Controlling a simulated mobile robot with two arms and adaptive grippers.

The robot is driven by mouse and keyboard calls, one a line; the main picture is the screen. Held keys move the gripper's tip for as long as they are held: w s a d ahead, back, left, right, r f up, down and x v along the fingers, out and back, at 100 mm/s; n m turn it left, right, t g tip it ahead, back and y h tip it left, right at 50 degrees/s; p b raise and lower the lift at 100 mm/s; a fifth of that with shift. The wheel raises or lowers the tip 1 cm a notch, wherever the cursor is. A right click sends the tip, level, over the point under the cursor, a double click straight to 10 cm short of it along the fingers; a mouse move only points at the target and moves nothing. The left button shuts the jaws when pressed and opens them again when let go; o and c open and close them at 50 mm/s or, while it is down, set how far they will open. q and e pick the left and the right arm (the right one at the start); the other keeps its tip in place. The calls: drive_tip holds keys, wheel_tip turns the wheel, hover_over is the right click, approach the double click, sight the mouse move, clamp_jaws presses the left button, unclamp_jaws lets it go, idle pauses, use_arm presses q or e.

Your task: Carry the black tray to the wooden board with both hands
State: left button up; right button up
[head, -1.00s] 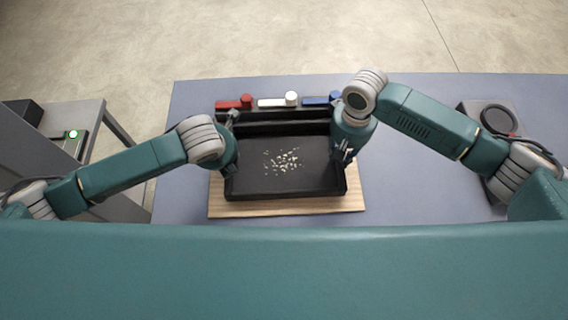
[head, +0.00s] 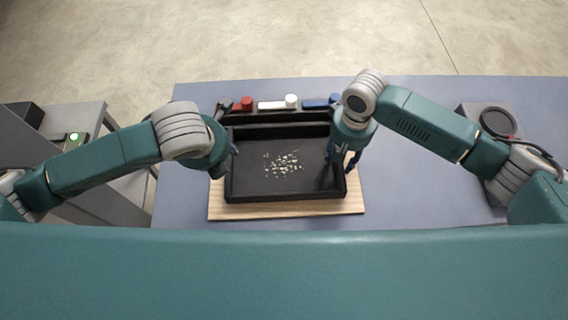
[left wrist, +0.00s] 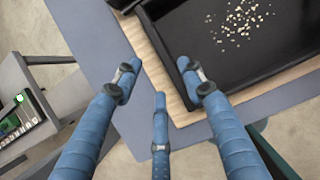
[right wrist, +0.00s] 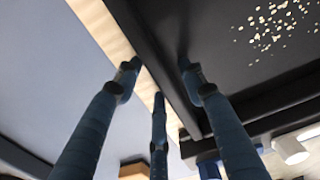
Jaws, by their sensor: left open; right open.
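The black tray (head: 285,196) lies on the wooden board (head: 290,208), whose light edge shows along the front and sides. Small pale bits (head: 283,162) are scattered on the tray's floor. My left gripper (head: 226,150) is open by the tray's left side; in the left wrist view its fingers (left wrist: 165,82) are apart near the tray's wall (left wrist: 152,38) and hold nothing. My right gripper (head: 345,165) is open at the tray's right side; in the right wrist view its fingers (right wrist: 160,82) spread to either side of the tray wall (right wrist: 150,40), not clamped on it.
Behind the tray are a red piece (head: 240,104), a white piece (head: 278,103) and a blue piece (head: 320,101) on a dark rack. A grey device with a round black top (head: 495,121) stands at the table's right. The table (head: 420,195) is clear between.

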drive_tip(key=shift+r, duration=0.3)
use_arm(q)
drive_tip(key=shift+v, duration=0.85)
use_arm(e)
wheel_tip(320, 180, up, 11)
drive_tip(key=shift+r, duration=0.2)
